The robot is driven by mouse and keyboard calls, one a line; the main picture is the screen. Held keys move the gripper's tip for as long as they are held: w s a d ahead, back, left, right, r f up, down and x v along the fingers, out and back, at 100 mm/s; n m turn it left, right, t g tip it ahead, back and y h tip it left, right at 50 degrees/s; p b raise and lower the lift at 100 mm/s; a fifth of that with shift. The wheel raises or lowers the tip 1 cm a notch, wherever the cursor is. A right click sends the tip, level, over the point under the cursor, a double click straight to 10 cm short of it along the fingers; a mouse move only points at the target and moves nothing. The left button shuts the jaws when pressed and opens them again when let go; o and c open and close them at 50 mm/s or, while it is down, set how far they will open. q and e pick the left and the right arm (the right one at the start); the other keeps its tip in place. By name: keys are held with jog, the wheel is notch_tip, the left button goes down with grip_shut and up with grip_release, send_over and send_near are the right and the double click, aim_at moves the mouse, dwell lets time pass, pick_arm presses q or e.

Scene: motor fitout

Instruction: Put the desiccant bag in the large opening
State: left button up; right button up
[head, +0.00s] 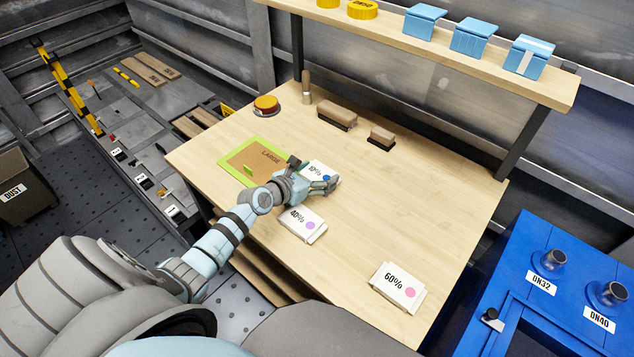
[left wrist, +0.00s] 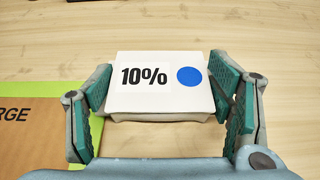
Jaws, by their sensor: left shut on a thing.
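A white desiccant bag marked 10% with a blue dot (head: 317,169) lies at the middle of the wooden table. My left gripper (head: 322,182) is shut on it, and its fingers partly hide it in the head view. In the left wrist view the bag (left wrist: 160,72) sits level between the two finger pads. The brown panel marked LARGE, with a bright green border (head: 250,160), lies just left of the gripper; its right part also shows in the left wrist view (left wrist: 45,130). My right gripper is not in view.
A 40% bag (head: 303,222) and a 60% bag (head: 398,285) lie nearer the front. A shelf (head: 430,50) overhangs the back edge.

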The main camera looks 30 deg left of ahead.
pick_arm(q)
jog(key=shift+r, duration=0.15)
jog(key=o, duration=0.8)
jog(key=shift+f, duration=0.25)
jog(key=o, duration=0.5)
jog(key=shift+r, duration=0.1)
